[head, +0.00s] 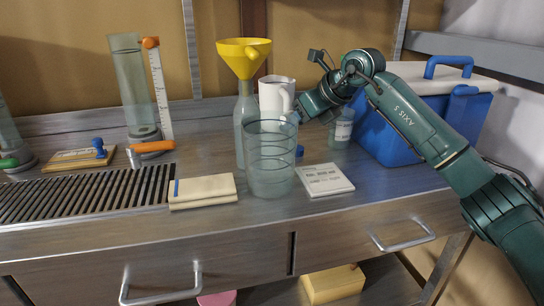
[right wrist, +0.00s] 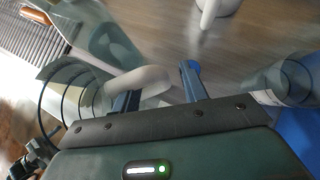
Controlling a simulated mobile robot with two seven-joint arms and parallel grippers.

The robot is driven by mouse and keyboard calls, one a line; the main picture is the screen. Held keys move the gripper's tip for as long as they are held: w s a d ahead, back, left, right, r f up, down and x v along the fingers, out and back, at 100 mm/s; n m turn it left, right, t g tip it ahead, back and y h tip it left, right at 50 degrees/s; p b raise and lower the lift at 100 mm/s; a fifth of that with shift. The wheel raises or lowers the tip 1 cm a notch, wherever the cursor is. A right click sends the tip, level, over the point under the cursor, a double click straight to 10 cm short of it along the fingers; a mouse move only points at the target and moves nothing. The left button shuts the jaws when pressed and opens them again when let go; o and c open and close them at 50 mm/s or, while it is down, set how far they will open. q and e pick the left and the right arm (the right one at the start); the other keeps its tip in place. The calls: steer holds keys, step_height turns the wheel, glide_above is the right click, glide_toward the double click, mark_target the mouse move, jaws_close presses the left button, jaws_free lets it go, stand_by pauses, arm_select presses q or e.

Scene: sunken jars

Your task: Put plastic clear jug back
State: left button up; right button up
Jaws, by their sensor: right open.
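The clear jug (head: 270,165), with dark rings round its wall, stands upright near the front of the counter. It also shows at the left of the right wrist view (right wrist: 68,100). My right gripper (head: 301,116) is just behind and right of it, its fingertips partly hidden. In the right wrist view my right gripper (right wrist: 158,86) is open, and a pale curved part, apparently the jug's handle, lies between its fingers. I cannot tell whether they touch it. My left gripper is not in view.
A white jug (head: 276,92) and a bottle with a yellow funnel (head: 243,58) stand close behind. A white card (head: 326,180), a folded cloth (head: 203,190) and a small jar (head: 342,127) are near. A blue cooler (head: 395,130) stands right, a slatted drain (head: 85,193) left.

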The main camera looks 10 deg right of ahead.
steer(key=shift+c, duration=0.4)
jaws_close()
steer(key=shift+r, duration=0.1)
